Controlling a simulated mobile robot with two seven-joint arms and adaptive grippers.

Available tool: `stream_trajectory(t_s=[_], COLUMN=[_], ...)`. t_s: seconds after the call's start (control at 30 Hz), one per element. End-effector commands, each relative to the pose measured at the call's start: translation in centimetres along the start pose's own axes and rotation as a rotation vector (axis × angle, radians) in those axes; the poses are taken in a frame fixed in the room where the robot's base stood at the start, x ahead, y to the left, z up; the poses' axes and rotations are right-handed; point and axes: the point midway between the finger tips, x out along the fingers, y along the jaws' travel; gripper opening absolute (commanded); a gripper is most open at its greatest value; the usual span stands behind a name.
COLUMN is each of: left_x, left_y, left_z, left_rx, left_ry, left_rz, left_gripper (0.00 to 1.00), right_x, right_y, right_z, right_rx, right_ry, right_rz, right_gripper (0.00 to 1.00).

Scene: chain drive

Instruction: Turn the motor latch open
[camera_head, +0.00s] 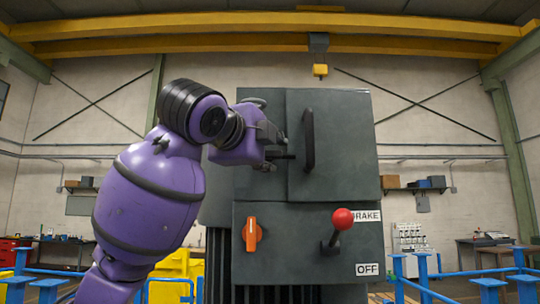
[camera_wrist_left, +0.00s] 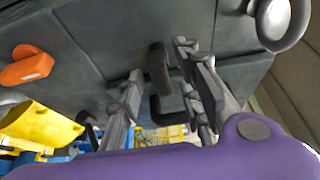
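The grey motor cabinet (camera_head: 345,150) fills the middle of the head view. My left gripper (camera_head: 276,148) is at its upper left, at the edge of the door panel. A dark, short latch-like piece (camera_head: 288,156) shows at the fingertips. In the left wrist view the two grey fingers (camera_wrist_left: 160,95) stand apart. A black bent bar (camera_wrist_left: 158,70) lies between them; I cannot tell whether they touch it. A black upright door handle (camera_head: 308,140) is just right of the gripper. My right gripper is not in view.
An orange knob (camera_head: 251,234) sits on the lower cabinet panel (camera_head: 290,265) and shows in the left wrist view (camera_wrist_left: 26,66). A red-balled lever (camera_head: 342,220) stands out at the right, near BRAKE and OFF labels. Blue rails (camera_head: 430,290) flank the cabinet.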

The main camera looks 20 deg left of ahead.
Motion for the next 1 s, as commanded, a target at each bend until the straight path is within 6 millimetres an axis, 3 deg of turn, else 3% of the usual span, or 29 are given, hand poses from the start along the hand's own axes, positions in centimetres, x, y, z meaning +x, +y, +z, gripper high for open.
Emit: stream_trajectory(t_s=[0.2,0.43,0.7,1.0], left_x=[1.4,1.4,1.4,1.4], left_y=[-0.1,-0.1,-0.1,-0.1], left_z=[0.0,0.0,0.0,0.0], left_rx=[-0.001,-0.001,-0.001,-0.015], left_ry=[-0.001,-0.001,-0.001,-0.001], left_rz=[-0.002,-0.003,-0.002,-0.009], left_gripper=[0.33,0.33,0.0,0.0], right_x=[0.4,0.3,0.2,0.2], right_y=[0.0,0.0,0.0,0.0], right_z=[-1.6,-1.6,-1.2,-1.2], right_rx=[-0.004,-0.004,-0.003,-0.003], right_ry=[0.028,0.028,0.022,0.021], right_rz=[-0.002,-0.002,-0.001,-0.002], right_gripper=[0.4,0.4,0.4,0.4])
